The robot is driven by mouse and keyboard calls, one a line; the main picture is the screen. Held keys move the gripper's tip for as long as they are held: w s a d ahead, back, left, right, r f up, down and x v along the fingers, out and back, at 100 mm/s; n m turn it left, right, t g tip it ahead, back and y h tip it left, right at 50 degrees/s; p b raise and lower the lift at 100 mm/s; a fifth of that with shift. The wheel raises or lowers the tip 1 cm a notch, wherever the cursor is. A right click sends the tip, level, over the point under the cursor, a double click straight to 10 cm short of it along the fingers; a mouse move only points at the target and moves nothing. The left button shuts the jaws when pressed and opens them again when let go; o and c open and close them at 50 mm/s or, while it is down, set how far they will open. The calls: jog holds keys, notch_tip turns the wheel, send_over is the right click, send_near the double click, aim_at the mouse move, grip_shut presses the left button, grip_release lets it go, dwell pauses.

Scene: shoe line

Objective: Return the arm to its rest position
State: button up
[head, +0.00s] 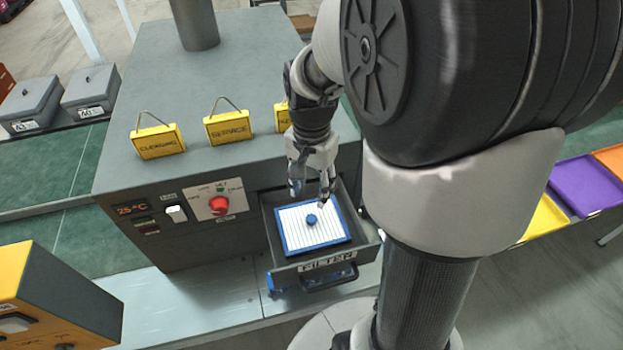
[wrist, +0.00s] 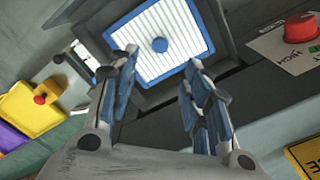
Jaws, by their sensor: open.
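My gripper (head: 312,192) is open and empty above the open filter drawer (head: 369,248) of the grey machine. In the wrist view the two fingers of my gripper (wrist: 157,95) stand apart, with nothing between them. A white pleated filter with a blue frame (head: 297,240) and a blue centre knob lies in the drawer. The filter also shows beyond the fingertips in the wrist view (wrist: 180,62). My arm reaches over from the right of the head view and hides part of the machine.
The grey machine (head: 240,80) carries yellow signs (head: 229,126) on top and a red knob (head: 218,204) on its front. A yellow box (head: 50,300) stands at lower left. Grey bins (head: 90,92) are at far left, coloured trays (head: 585,184) at right.

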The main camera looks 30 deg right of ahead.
jog(key=s+a+r+n+t+b, duration=0.4)
jog(key=s+a+r+n, duration=0.2)
jog(key=s+a+n, duration=0.4)
jog(key=s+n, duration=0.2)
jog(key=s, duration=0.1)
jog(key=shift+s+a+r+t, duration=0.15)
jog(key=shift+s+a+t, duration=0.15)
jog(key=shift+a, duration=0.1)
dwell(0.7)
